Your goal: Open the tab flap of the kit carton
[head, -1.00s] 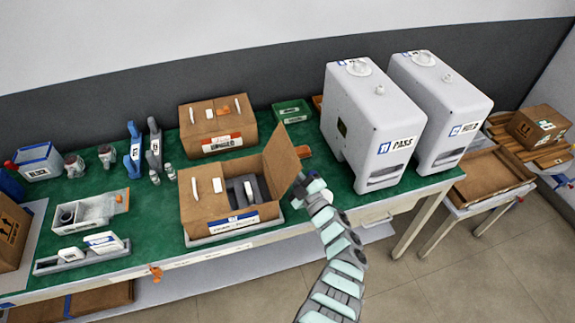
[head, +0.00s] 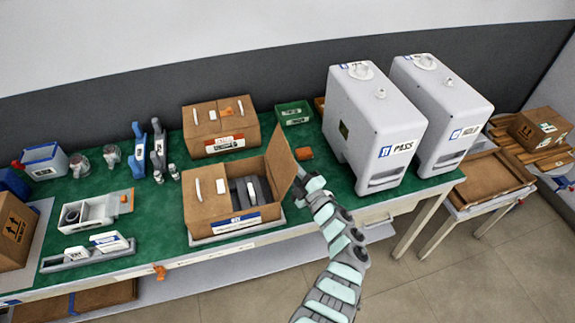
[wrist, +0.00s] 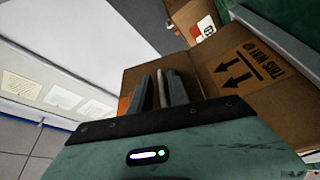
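The kit carton (head: 203,211) is an open brown box with a blue-and-white front label, on the green bench top. Its right-hand flap (head: 281,163) stands up, leaning slightly outward. A dark grey part (head: 249,190) lies inside, next to the left flap panel with a white handle strip. My gripper (head: 300,180) is at the outer side of the raised flap, near its front edge; contact is not clear. In the wrist view my gripper's dark fingers (wrist: 158,92) point at brown cardboard printed "THIS WAY UP" (wrist: 240,75). The fingers are close together, and whether they are fully shut is unclear.
A closed carton (head: 220,125) stands behind. An orange block (head: 304,153) lies just right of the flap. A grey tray (head: 87,254) and a white holder (head: 95,210) are left. The bench front edge is near my arm.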

